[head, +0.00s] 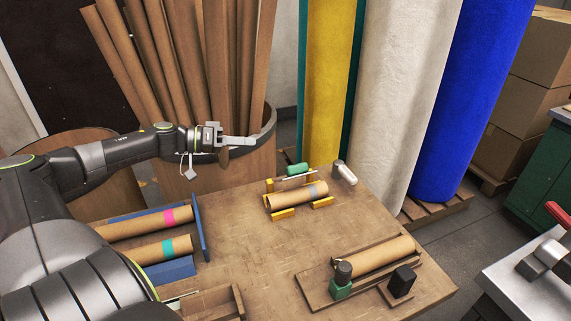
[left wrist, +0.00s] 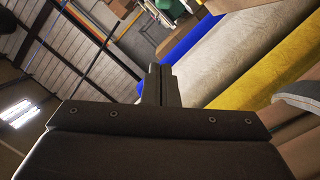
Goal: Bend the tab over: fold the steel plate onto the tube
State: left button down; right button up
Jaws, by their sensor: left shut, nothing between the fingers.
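My left gripper (head: 240,141) is shut and empty, held in the air left of and beyond the yellow cradle. Its closed fingers also show in the left wrist view (left wrist: 162,84). A brown cardboard tube (head: 285,199) lies across the yellow cradle (head: 283,214) on the table, apart from the gripper. A grey band (head: 314,190) shows on the tube; I cannot tell whether it is the steel plate. A green handle (head: 297,169) with a thin pale strip is behind the tube. My right gripper is not in view.
The wooden table (head: 260,265) is clear in its middle. A second tube (head: 375,255) lies on a board at front right, beside a black block (head: 402,281). A blue rack (head: 204,228) holds tubes at left. A barrel of tall tubes (head: 250,170) stands behind.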

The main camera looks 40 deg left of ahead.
aim_at(294, 171)
pick_arm(q)
jog(key=w+d+f, duration=0.1)
jog(key=w+d, duration=0.1)
jog(key=w+d+f, duration=0.1)
jog(key=w+d, duration=0.1)
jog(key=d, duration=0.1)
jog(key=w+d+f, duration=0.2)
jog(key=w, duration=0.1)
jog(key=shift+d, duration=0.2)
jog(key=shift+s+d+f, duration=0.15)
jog(key=shift+d+f, duration=0.15)
jog(key=shift+f, duration=0.15)
dwell(0.3)
